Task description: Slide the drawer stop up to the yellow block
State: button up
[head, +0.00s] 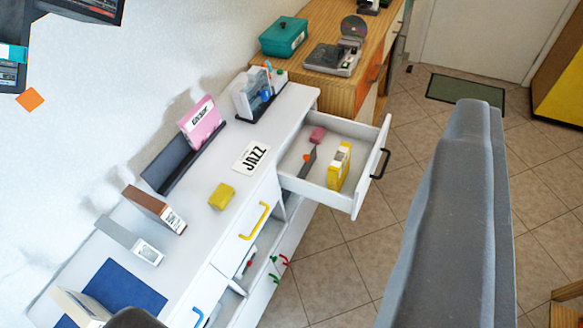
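The drawer (310,180) is pulled out of the white cabinet. Inside it, the drawer stop (308,160) is a thin dark grey plate with an orange spot. It stands between a pink block (317,134) and a yellow case (339,166) with a pale label. A gap shows between the stop and the yellow case. A plain yellow block (221,196) lies on the cabinet top, outside the drawer. A large grey part of mine (445,220) fills the right side, apart from the drawer. I cannot make out two fingertips or their opening.
The drawer front has a black handle (380,163). The cabinet top (285,115) holds a JAZZ card (251,157), a pink case (200,122) in a dark rack and a brown case (153,208). A wooden desk (340,88) stands behind. Tiled floor (340,250) is clear beside the drawer.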

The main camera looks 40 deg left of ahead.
aim_at(307, 165)
jog(key=u, duration=0.45)
jog(key=i, duration=1)
jog(key=z, duration=0.05)
